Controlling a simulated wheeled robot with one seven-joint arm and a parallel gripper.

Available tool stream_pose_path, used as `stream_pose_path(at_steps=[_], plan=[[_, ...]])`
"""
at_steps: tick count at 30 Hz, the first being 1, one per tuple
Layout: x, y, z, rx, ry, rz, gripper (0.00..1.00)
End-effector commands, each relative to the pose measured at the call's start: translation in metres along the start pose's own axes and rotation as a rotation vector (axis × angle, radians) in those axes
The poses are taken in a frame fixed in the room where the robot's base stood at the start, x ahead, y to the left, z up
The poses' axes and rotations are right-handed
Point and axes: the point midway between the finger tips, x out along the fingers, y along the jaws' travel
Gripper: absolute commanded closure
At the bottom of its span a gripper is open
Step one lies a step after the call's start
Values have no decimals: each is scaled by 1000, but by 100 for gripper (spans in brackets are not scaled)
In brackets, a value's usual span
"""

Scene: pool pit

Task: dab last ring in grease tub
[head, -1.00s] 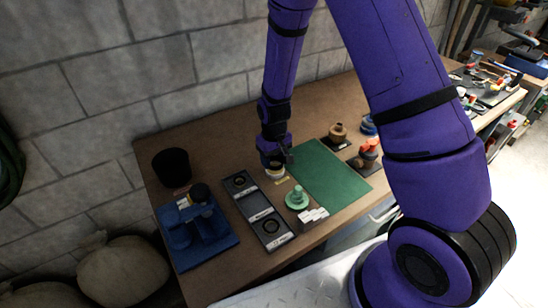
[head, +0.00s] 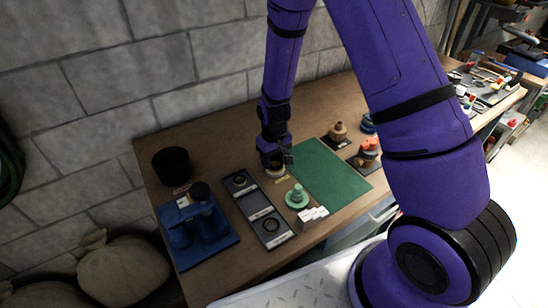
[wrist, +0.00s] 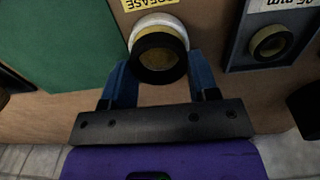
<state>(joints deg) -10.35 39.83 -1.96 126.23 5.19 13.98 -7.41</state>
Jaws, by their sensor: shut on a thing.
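My gripper (wrist: 160,90) points down at the grease tub, its blue fingers shut on a black ring (wrist: 158,72). The tub (wrist: 157,20) is small, round and pale, with a yellow grease label in front of it. In the wrist view the ring overlaps the tub's opening; I cannot tell whether it touches the grease. In the head view my gripper (head: 277,158) is right over the tub (head: 276,173) and partly hides it. A grey tray (head: 256,208) left of the tub holds dark rings in its end compartments; one ring (wrist: 270,43) shows in the wrist view.
A green mat (head: 325,172) lies right of the tub. A green stepped part (head: 297,197) and small white blocks (head: 313,216) stand nearby. A blue fixture (head: 195,232) and a black cup (head: 172,167) are at left. Orange parts (head: 367,153) stand beyond the mat.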

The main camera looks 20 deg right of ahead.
Motion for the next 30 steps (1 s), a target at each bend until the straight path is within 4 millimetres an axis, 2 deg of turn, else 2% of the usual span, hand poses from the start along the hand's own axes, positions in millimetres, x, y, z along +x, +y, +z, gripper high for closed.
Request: stream_pose_path(at_steps=[30], plan=[[7,0,0,0,0,0,64]])
